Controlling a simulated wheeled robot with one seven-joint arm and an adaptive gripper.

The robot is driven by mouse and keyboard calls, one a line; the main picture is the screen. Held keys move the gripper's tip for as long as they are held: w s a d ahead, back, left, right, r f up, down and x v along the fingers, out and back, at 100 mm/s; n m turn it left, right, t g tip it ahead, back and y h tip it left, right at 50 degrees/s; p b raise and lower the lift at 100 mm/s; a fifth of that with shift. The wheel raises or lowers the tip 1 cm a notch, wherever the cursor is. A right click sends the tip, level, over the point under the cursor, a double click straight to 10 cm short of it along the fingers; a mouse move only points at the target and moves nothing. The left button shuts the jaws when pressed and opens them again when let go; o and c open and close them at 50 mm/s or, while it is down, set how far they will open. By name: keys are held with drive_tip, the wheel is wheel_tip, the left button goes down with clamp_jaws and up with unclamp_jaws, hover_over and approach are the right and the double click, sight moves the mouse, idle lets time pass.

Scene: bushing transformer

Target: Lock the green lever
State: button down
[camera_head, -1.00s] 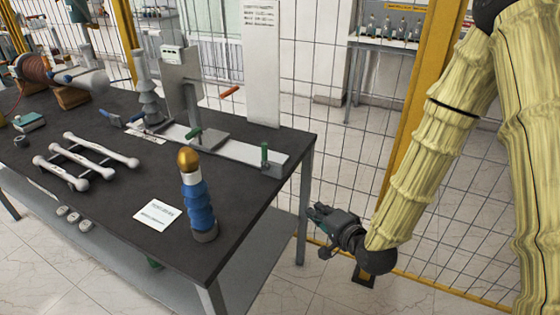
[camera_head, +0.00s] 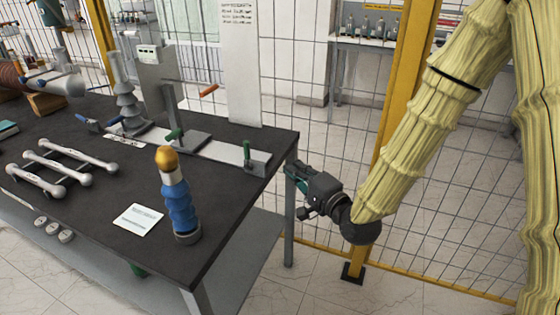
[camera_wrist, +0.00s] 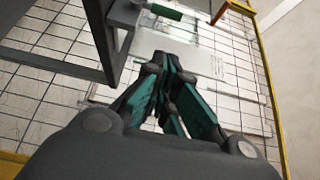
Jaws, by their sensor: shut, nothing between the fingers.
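A green lever (camera_head: 247,153) stands upright near the right end of the metal plate on the table. A second green handle (camera_head: 174,134) sits further left on the same fixture and leans. In the wrist view a green handle (camera_wrist: 163,11) lies across the top edge, ahead of my gripper; I cannot tell for sure which one it is. My gripper (camera_head: 290,172) is beside the table's right edge, just right of and below the upright lever, and apart from it. In the wrist view my gripper's fingers (camera_wrist: 172,62) come together, with nothing held.
The dark table (camera_head: 120,195) has its edge and leg close to my gripper. A blue bushing with a gold top (camera_head: 178,195) stands at the front. An orange-red handle (camera_head: 208,90) is further back. A wire fence and yellow post (camera_head: 400,90) stand behind my arm.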

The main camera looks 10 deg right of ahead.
sight(247, 156)
drive_tip(key=w+a+p, duration=0.2)
drive_tip(key=w+a, duration=0.6)
drive_tip(key=w, duration=0.1)
drive_tip(key=shift+w, duration=0.3)
idle(0.3)
drive_tip(key=shift+r, duration=0.1)
drive_tip(key=shift+a+r+g+p, duration=0.1)
drive_tip(key=shift+g+p, duration=0.2)
drive_tip(key=shift+p, duration=0.3)
